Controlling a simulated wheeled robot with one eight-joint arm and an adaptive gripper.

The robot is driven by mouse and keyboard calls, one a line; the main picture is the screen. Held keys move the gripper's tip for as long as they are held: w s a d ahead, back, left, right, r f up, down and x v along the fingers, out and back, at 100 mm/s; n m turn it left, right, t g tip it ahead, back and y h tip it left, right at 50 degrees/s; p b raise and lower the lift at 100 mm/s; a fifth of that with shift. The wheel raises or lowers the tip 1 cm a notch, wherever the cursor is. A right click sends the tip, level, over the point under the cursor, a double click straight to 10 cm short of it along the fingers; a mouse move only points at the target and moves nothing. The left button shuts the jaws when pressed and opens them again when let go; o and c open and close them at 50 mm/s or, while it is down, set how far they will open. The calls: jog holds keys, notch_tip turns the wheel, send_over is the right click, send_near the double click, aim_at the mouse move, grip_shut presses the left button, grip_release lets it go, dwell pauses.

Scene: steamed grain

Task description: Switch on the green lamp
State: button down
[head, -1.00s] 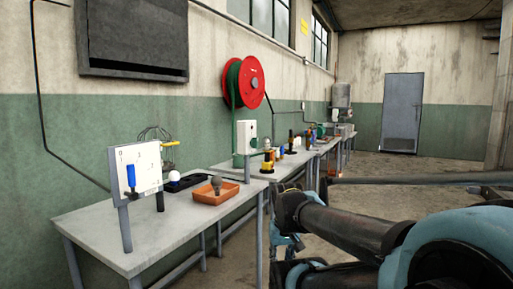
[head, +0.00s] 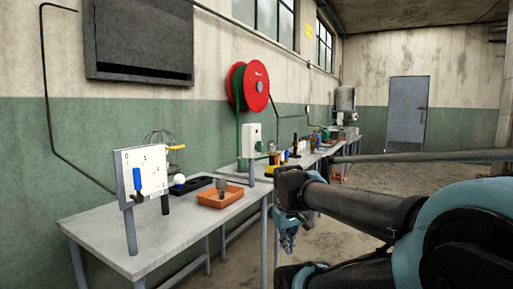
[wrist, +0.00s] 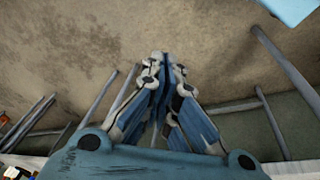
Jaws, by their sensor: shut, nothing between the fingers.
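I cannot make out a lit green lamp in either view. A white panel (head: 143,173) stands on posts on the near table, with numeral marks and a blue lever handle (head: 137,181) on its face. A white box with a green knob (head: 252,139) stands farther along, below the hose reel. My gripper (head: 287,238) hangs to the right of the near table, apart from all these things. In the wrist view my gripper (wrist: 164,58) has its fingers together and empty, over the bare floor.
The near table (head: 150,240) carries a black tray (head: 203,183) with a white bulb (head: 179,179) and an orange tray (head: 220,200) with a greyish bulb. A red hose reel (head: 256,86) hangs on the wall. More tables with small items run along it. The floor at right is open.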

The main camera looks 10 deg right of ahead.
jog(key=w+a+r+n+t+h, duration=0.1)
jog(key=w+r+n+t+h, duration=0.15)
jog(key=w+r+n, duration=1.45)
jog(key=w+a+r+n, duration=0.2)
jog(key=w+r, duration=0.3)
jog(key=w, duration=0.4)
jog(key=w+a+r+n+t+h, duration=0.1)
jog(key=w+a+r+n, duration=0.2)
jog(key=w, duration=0.6)
jog(key=w+a+r+n+t+h, duration=0.1)
jog(key=w+a+r+n, duration=0.2)
jog(key=w+r, duration=0.4)
jog(key=shift+w+a, duration=0.75)
jog(key=shift+w, duration=0.4)
send_near(259, 149)
notch_tip(259, 149, down, 3)
jog(key=s, duration=0.1)
jog(key=shift+w+d+f, duration=0.1)
jog(key=shift+w+d, duration=0.4)
jog(key=shift+w, duration=0.3)
jog(key=shift+w+d+f, duration=0.1)
jog(key=shift+w+d, duration=0.4)
jog(key=shift+w, duration=0.3)
jog(key=shift+a, duration=0.1)
